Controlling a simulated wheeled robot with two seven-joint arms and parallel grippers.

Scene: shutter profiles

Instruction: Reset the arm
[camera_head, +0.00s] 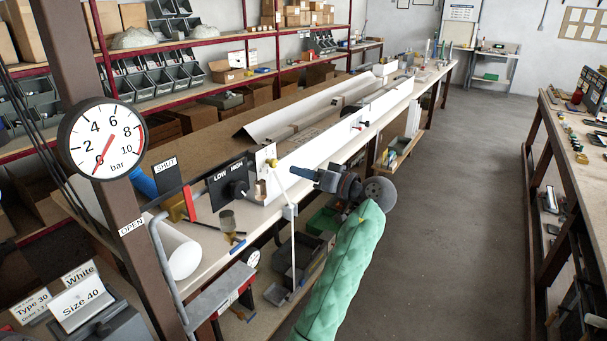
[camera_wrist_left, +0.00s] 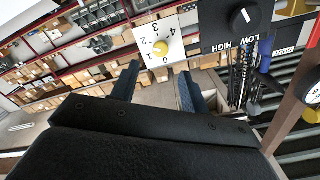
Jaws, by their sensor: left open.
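My left arm, in a green padded sleeve (camera_head: 345,275), reaches up from the bottom of the head view. Its left gripper (camera_head: 301,173) points left over the front edge of the long bench. In the left wrist view, the two blue-grey fingers of the left gripper (camera_wrist_left: 156,82) are spread apart with nothing between them. A white dial plate with a yellow knob (camera_wrist_left: 161,46) shows beyond the fingertips, apart from them. The same yellow knob shows in the head view (camera_head: 272,162), just left of the gripper. My right gripper is not in view.
A black LOW/HIGH switch panel (camera_head: 229,184) stands left of the dial. A round pressure gauge (camera_head: 102,139) hangs on a brown post. A white roll (camera_head: 180,256) lies on the bench's near end. The grey floor (camera_head: 455,230) to the right is clear.

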